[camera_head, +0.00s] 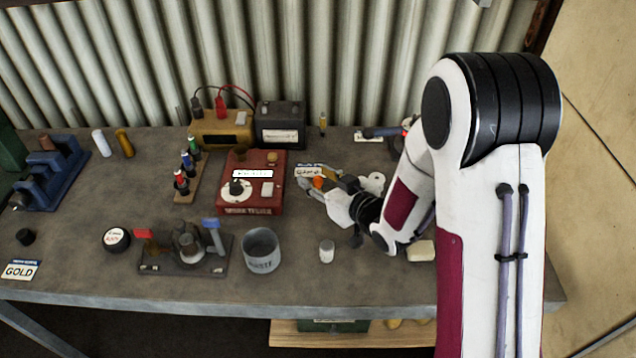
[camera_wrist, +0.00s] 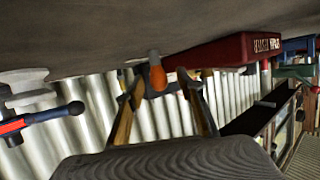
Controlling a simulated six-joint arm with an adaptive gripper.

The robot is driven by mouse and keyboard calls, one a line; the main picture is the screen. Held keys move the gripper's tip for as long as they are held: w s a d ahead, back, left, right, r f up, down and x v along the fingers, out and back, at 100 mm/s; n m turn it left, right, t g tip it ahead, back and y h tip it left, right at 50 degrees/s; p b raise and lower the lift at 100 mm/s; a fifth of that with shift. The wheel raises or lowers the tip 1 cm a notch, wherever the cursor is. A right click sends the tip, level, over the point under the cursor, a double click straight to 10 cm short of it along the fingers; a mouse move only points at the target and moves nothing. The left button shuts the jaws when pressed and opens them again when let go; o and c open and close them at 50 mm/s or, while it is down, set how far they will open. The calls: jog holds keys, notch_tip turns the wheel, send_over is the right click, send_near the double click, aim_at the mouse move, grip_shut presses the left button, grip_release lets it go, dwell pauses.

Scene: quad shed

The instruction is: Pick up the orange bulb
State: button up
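The orange bulb (camera_head: 318,182) is on the bench, just right of the red tester box and partly hidden by my gripper. In the wrist view, which shows the bench along the top, the orange bulb (camera_wrist: 157,76) has a grey base towards the bench surface. My gripper (camera_head: 314,189) is low over the bench at the bulb. In the wrist view my gripper (camera_wrist: 155,80) is open, one finger on each side of the bulb, with a visible gap on both sides. I cannot tell whether the bulb touches the bench or a holder.
The red tester box (camera_head: 250,205) stands close left of my gripper. A gold-labelled card (camera_head: 311,170) lies just behind. A grey pot (camera_head: 262,250) and a small whitish cylinder (camera_head: 326,251) stand in front. The corrugated wall (camera_head: 330,60) closes off the back.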

aim_at(318, 176)
jog(key=c, duration=0.8)
jog(key=shift+r, duration=0.15)
jog(key=shift+r, duration=4.9)
